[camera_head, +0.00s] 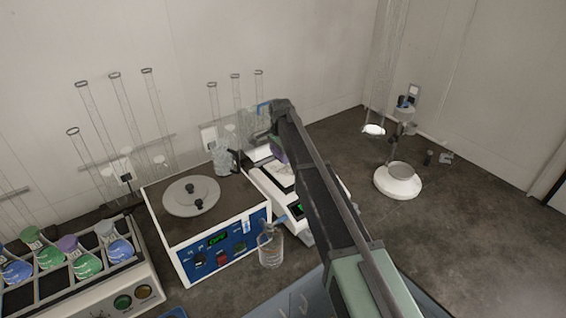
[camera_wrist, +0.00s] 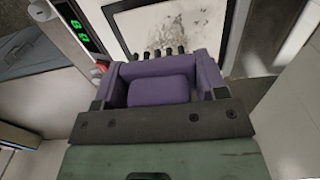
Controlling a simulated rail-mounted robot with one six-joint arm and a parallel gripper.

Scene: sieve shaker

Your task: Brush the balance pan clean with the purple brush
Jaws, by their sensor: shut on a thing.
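The purple brush (camera_wrist: 160,90) is held between the fingers of my gripper (camera_wrist: 160,72) in the wrist view. Its dark bristle tufts point away from the gripper, toward the pan. The balance pan (camera_wrist: 133,22) is a pale plate in a dark frame, with grey specks and smears scattered on it. The bristle tips appear at the near edge of the speckled patch; I cannot tell whether they touch it. In the head view, the white balance (camera_head: 301,235) stands right of the blue-fronted device, and my arm hides much of it and the gripper.
A blue-fronted device (camera_head: 210,245) with a round lid stands left of the balance. A flask rack (camera_head: 75,275) is at the left. A white round-based stand (camera_head: 398,182) is at the right. The right counter is mostly clear.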

